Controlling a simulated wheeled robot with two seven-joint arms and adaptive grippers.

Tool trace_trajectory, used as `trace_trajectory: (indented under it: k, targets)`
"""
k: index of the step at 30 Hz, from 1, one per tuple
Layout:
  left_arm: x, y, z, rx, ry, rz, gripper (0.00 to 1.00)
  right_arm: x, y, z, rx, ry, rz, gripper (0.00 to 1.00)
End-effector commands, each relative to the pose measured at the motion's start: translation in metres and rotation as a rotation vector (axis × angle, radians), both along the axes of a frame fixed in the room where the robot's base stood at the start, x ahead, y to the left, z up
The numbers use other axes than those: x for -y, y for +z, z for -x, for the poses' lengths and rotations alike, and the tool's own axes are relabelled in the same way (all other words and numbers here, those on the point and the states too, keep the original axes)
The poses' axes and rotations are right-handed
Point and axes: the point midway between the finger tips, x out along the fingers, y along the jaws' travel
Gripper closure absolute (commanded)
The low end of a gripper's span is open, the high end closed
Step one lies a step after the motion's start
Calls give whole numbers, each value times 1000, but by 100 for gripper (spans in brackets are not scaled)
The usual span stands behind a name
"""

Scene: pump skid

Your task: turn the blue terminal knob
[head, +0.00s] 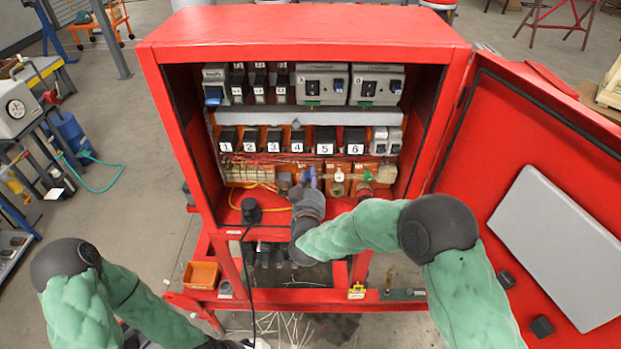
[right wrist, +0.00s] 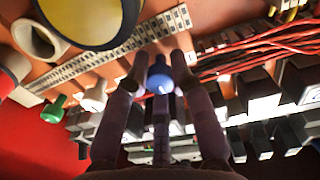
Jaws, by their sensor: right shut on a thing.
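The blue terminal knob (right wrist: 159,77) shows in the right wrist view, between the fingertips of my right gripper (right wrist: 158,72). The fingers are shut on it from both sides. In the head view my right gripper (head: 307,182) reaches into the red cabinet, at the terminal row below the numbered modules. There the gripper and wrist largely hide the knob. My left arm is at the lower left of the head view; its gripper is not clearly in the picture.
The red cabinet (head: 300,38) has its door (head: 470,150) swung open to the right. Red wires (right wrist: 245,52) run close beside the knob. A green knob (right wrist: 52,108) and a white knob (right wrist: 95,96) are nearby. An orange bin (head: 201,275) sits below left.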

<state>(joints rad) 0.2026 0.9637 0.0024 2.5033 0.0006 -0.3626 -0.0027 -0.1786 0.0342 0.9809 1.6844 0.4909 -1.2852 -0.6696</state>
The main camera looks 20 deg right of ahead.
Motion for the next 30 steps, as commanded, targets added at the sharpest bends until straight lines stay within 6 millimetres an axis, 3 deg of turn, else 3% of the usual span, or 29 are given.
trace_trajectory:
  k: [14, 30]
  targets:
    - [0, -15, 0, 0, 0, 0, 26, -1, -6, 1, 19, 2, -96, 100]
    - [0, -75, 0, 0, 0, 0, 26, -2, -10, 2, 146, 2, -547, 100]
